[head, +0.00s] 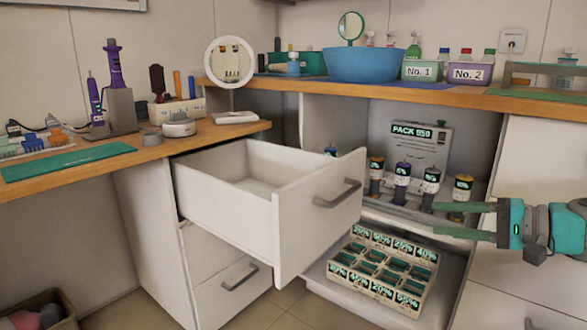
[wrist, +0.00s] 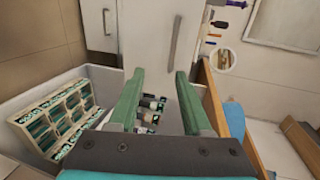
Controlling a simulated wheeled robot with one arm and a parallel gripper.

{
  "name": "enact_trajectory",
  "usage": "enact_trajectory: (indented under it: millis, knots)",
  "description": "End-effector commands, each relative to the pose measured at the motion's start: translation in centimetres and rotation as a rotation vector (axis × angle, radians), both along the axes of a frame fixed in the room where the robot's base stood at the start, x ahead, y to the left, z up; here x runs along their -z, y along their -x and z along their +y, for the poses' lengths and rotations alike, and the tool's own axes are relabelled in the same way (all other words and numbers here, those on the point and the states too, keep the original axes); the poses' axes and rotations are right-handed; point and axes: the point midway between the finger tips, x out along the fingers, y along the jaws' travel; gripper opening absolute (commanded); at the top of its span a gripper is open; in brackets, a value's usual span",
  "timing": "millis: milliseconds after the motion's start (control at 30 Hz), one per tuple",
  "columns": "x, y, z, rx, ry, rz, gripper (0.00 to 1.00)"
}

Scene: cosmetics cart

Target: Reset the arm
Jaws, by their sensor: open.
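My gripper (head: 457,220) is open and empty in the head view. It reaches in from the right, in front of the open cabinet space, with its fingers pointing left. In the wrist view its two green fingers (wrist: 158,100) are spread apart with nothing held between them. Several dark bottles with coloured caps, such as the purple-capped bottle (head: 402,181), stand on the shelf near and behind the fingertips. In the wrist view, bottles (wrist: 151,112) show in the gap between the fingers, beyond them.
A white drawer (head: 318,212) is pulled open at the left of my gripper. A divided box (head: 347,283) with labelled compartments sits on the lower pull-out below my gripper. The wooden counter (head: 300,86) above holds a blue basin (head: 372,65), bins and a mirror (head: 230,62).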

Motion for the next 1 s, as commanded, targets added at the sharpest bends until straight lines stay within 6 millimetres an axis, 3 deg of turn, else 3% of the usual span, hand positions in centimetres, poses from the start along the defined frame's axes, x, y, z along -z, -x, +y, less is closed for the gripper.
enact_trajectory:
  millis: [333, 567, 667, 800, 1000]
  knots:
    - [1.5, 1.6, 6.9, -0.133, 0.124, 0.061, 0.49]
    - [4.3, 4.9, 13.7, -0.278, 0.285, 0.136, 0.49]
    - [6.7, 7.9, 17.3, -0.367, 0.408, 0.187, 0.49]
    - [12.0, 14.5, 20.9, -0.509, 0.656, 0.292, 0.49]
    - [17.8, 22.3, 19.9, -0.607, 0.949, 0.417, 0.49]
